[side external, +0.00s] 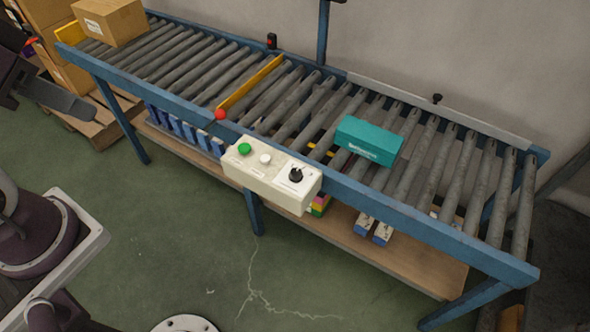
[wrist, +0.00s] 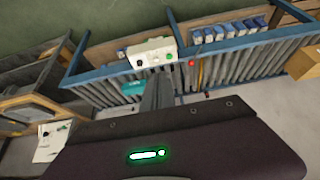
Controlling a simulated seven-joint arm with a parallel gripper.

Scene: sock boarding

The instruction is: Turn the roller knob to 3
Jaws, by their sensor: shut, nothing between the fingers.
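The roller knob (side external: 295,175) is a small black dial on the right of a cream control box (side external: 262,183) on the conveyor's front rail. Its pointer setting and numbers are too small to read. The box also has a green button (side external: 244,149) and a white button (side external: 265,159). My gripper (side external: 88,112) is at the left edge of the side view, well apart from the box. In the wrist view my gripper (wrist: 160,78) is shut and empty, its grey fingers reaching towards the control box (wrist: 153,54), where the knob (wrist: 139,63) shows.
A teal box (side external: 368,141) lies on the rollers right of the control box. A yellow bar with a red ball end (side external: 220,114) crosses the conveyor left of it. A cardboard box (side external: 110,20) sits at the far left end. The floor in front is clear.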

